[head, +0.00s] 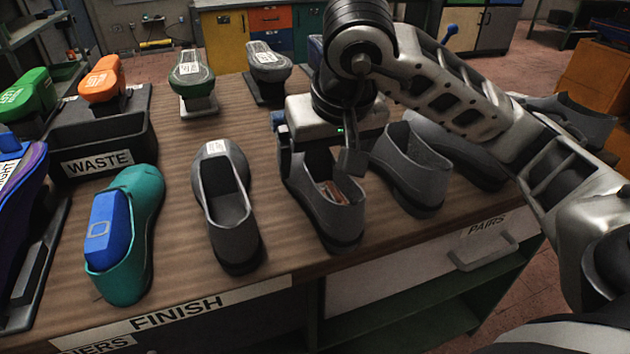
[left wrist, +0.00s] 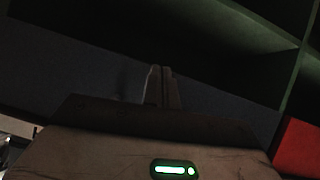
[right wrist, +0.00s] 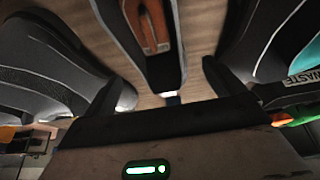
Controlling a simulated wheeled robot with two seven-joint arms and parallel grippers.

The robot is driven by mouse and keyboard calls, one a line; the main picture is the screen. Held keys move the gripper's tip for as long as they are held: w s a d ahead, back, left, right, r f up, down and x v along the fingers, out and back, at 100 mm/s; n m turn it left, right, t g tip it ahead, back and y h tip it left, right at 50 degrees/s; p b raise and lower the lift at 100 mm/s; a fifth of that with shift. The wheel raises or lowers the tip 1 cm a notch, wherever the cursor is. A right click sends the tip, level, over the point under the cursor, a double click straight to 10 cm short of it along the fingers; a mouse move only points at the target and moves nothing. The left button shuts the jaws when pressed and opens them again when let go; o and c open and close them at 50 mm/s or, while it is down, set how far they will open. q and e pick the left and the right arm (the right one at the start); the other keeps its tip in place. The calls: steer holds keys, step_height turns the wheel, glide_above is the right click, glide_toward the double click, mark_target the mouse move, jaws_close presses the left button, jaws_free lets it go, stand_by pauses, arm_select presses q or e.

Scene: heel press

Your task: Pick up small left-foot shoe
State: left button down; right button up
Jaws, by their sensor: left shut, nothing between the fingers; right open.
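Several grey shoes stand on the wooden bench; I cannot tell from size or label which is the small left-foot one. A grey shoe with an orange-brown piece inside (head: 335,218) is under my right gripper (head: 320,155). In the right wrist view that shoe (right wrist: 152,45) lies between the open fingers of the right gripper (right wrist: 160,92), with no clear contact. Another grey shoe (head: 238,232) stands to its left, and one (head: 412,178) to its right. My left gripper (left wrist: 163,88) is shut and empty, facing a dark area; it is outside the head view.
A teal shoe (head: 148,195) with a blue block (head: 108,235) stands at left by the FINISH label. A black WASTE bin (head: 105,140) is behind it. Shoe forms (head: 190,75) stand at the back. Neighbouring shoes leave narrow gaps. A PAIRS drawer (head: 400,270) is below.

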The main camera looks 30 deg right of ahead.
mark_target(317, 170)
steer(key=x, duration=0.5)
steer(key=shift+w+a+f, duration=0.15)
steer(key=shift+w, duration=0.05)
steer(key=c, duration=1.3)
